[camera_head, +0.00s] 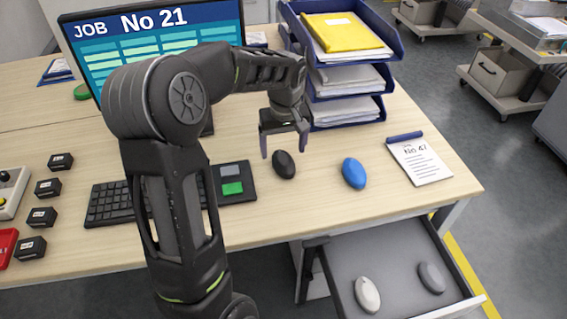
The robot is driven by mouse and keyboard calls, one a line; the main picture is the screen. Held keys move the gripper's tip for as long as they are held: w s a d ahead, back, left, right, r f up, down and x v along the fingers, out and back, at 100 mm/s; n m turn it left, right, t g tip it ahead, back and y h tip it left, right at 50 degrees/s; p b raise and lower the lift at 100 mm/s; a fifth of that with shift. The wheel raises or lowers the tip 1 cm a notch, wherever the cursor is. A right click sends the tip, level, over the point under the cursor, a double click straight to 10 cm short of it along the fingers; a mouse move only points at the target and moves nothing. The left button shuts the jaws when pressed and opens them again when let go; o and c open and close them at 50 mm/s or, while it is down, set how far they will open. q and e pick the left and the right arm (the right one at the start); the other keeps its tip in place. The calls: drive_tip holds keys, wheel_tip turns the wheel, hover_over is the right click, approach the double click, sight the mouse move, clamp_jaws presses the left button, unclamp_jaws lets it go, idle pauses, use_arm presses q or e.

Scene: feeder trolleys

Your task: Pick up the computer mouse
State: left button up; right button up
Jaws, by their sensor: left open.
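A black computer mouse (284,166) lies on the wooden desk, right of the keyboard. A blue mouse (354,173) lies on the desk further right. A white mouse (367,295) and a grey mouse (431,278) lie in the open drawer (385,250) below the desk edge. My left gripper (284,153) is open and points down, its two fingers spread to either side of the black mouse's far end. It looks empty and seems slightly above the desk; exact height cannot be told. My right gripper cannot be made out.
A keyboard (108,203) is partly hidden behind my left arm; a pad with a green key (232,189) sits beside it. A monitor (150,40) and stacked paper trays (345,85) stand behind. A notepad (420,162) lies right. Small black boxes (47,188) line the left.

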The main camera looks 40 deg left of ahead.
sight(284, 159)
use_arm(q)
drive_tip(key=shift+w+a+f, duration=0.1)
drive_tip(key=shift+w+f, duration=0.1)
drive_tip(key=shift+f, duration=1.1)
drive_tip(key=shift+w+a+f, duration=0.1)
drive_tip(key=shift+w+f, duration=0.05)
drive_tip(key=shift+f, duration=1.15)
drive_tip(key=c, duration=1.5)
